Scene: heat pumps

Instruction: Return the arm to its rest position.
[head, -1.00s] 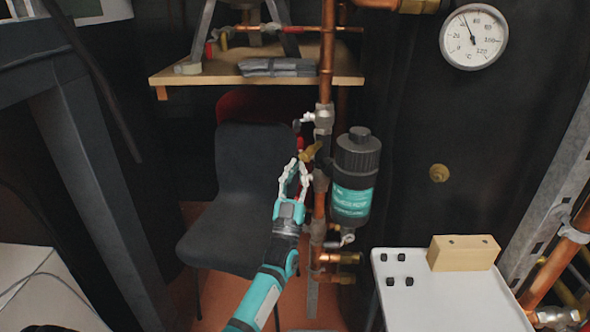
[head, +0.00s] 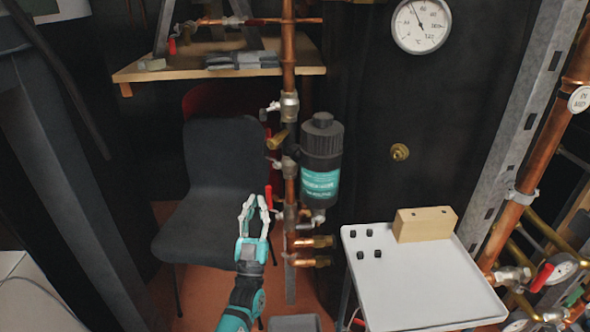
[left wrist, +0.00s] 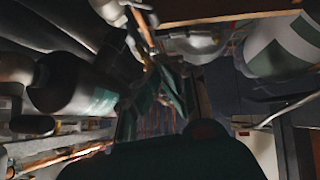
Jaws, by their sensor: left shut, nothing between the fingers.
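My left gripper (head: 256,204) is in the lower middle of the head view, on a teal and grey arm coming up from the bottom edge. Its fingers point up and are shut with nothing between them. It is apart from the vertical copper pipe (head: 289,60) and the black and teal filter canister (head: 321,160), to their left and lower. The dark chair (head: 225,160) is behind it. The left wrist view is dark and tilted, and the fingers are hard to make out there. My right gripper does not show.
A white tray table (head: 430,290) with a wooden block (head: 424,224) and several small black pieces stands at the right. A wooden shelf (head: 190,68) is at the back. A gauge (head: 421,26) hangs upper right. More copper pipes (head: 530,170) run along the right edge.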

